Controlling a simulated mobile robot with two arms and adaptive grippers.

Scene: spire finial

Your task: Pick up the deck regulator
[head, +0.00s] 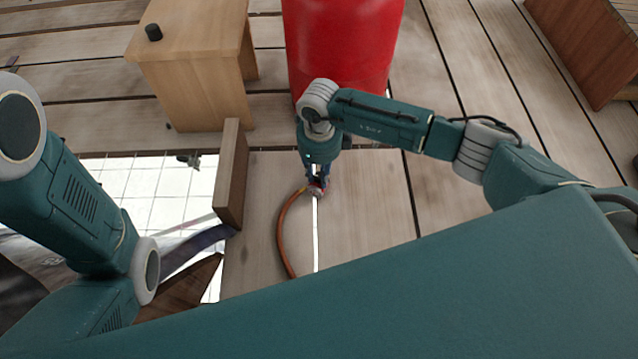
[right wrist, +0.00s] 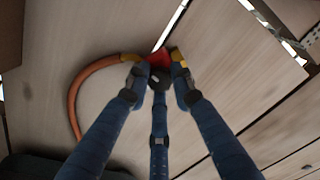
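The deck regulator seems to be the small red part (right wrist: 159,57) with yellow ends at my right fingertips in the right wrist view. An orange hose (right wrist: 79,93) curves away from its left end. In the head view the hose (head: 281,233) runs down over the deck planks. My right gripper (head: 318,183) points down, its blue fingers on either side of the red part; it also shows in the right wrist view (right wrist: 156,75). Contact and lift are unclear. My left arm is at the left of the head view, but its gripper is not visible.
A large red cylinder (head: 342,40) stands just behind my right gripper. A wooden table (head: 195,40) with a small black cylinder (head: 153,32) stands back left. A wooden board (head: 231,175) edges a white tiled opening (head: 140,182). The planks right of my gripper are clear.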

